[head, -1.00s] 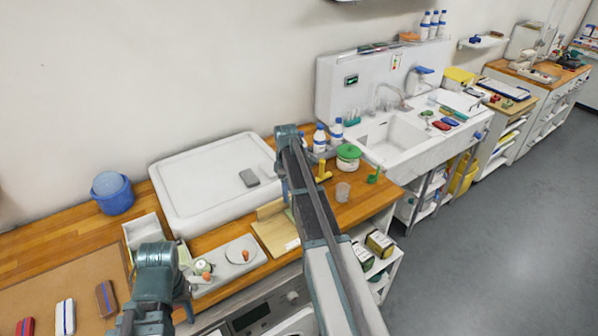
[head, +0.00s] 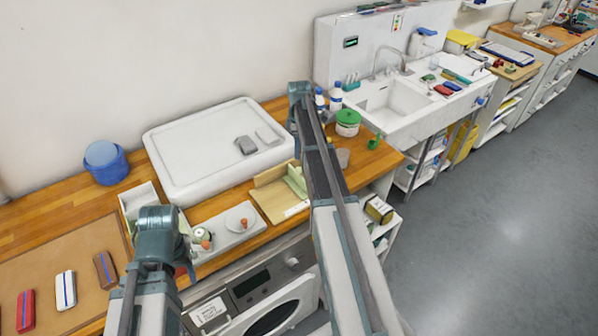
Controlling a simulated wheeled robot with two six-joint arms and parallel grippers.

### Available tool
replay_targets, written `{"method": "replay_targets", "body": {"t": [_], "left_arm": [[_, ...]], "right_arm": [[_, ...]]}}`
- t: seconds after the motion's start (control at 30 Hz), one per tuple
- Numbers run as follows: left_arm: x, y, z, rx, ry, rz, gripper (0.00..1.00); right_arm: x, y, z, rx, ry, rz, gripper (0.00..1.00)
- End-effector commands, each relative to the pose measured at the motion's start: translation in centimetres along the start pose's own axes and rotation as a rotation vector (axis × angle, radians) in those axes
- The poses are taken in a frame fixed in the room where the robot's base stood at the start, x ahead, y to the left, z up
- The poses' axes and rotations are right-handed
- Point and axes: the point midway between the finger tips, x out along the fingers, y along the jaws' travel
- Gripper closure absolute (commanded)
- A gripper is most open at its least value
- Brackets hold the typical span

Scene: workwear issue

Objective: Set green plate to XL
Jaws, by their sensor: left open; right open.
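A light green plate (head: 296,180) stands on a pale wooden board (head: 268,201) on the wooden counter, just left of my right arm. The board has a raised wooden edge at its back and a white label at its front right. I cannot read any size mark such as XL from here. My two arms rise from the bottom of the head view, but only their upper links and joints show. Both gripper tips are hidden, so I cannot see where they are relative to the plate.
A white tray (head: 180,160) with grey blocks lies behind the board. A grey plate (head: 232,232) with small items is to its left. A green-lidded tub (head: 347,124) and a green scoop (head: 375,141) are to the right.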

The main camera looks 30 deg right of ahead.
Motion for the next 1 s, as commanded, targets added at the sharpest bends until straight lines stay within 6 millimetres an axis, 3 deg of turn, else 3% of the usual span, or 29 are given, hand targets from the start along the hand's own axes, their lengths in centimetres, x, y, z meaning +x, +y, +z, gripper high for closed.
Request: {"method": "replay_targets", "body": {"t": [0.03,0.53,0.7,1.0], "left_arm": [[1.5,0.1,-0.1,-0.001,0.000,0.000,0.50],[8.3,0.7,-0.5,0.013,0.001,-0.003,0.50],[9.4,0.8,-0.6,0.014,0.001,-0.003,0.50],[9.3,0.8,-0.6,0.014,0.001,-0.003,0.50]], "right_arm": [[1.5,0.0,0.0,0.000,0.000,0.000,0.36],[8.3,0.0,0.0,0.000,0.000,0.000,0.36],[9.4,0.0,0.0,0.000,0.000,0.000,0.36],[9.4,0.0,0.0,0.000,0.000,0.000,0.36]]}}
